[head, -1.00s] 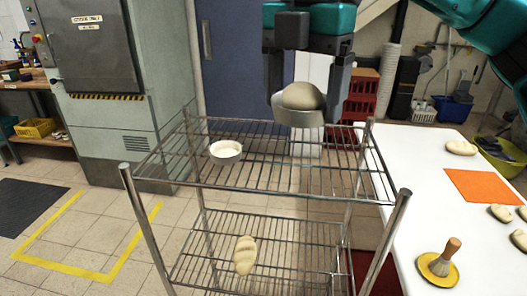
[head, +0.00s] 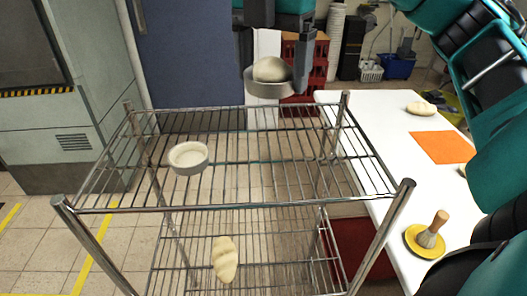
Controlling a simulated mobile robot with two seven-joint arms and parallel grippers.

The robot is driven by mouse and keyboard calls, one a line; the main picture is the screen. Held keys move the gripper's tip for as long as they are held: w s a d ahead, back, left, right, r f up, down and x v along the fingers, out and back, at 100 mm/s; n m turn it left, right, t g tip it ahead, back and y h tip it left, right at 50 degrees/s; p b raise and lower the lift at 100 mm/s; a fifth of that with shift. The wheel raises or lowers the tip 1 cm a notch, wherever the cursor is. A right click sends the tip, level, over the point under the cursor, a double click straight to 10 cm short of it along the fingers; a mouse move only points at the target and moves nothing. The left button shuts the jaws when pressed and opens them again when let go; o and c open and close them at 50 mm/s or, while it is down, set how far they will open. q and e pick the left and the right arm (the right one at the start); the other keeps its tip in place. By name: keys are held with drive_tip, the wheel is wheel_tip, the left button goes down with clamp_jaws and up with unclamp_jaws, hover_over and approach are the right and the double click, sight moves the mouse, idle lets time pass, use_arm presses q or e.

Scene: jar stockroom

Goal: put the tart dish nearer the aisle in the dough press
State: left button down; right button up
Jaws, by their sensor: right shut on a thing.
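My right gripper (head: 272,78) is shut on a grey tart dish (head: 262,90) with a pale round lump of dough in it. It holds the dish above the far side of the wire rack. A second tart dish (head: 188,164), pale and shallow, stands on the rack's top shelf, left of the middle. A tall grey machine (head: 60,110) stands at the left edge, partly cut off; I cannot tell if it is the dough press. My left gripper is not in view.
The wire rack (head: 280,207) fills the middle, with a bread loaf (head: 225,260) on its lower shelf. Floor at left is clear.

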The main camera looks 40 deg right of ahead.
drive_tip(key=b, duration=0.1)
hover_over(270, 171)
wheel_tip(270, 171, down, 11)
drive_tip(key=shift+f, duration=0.7)
wheel_tip(270, 171, down, 4)
drive_tip(key=shift+b, duration=0.45)
drive_tip(key=o, duration=0.9)
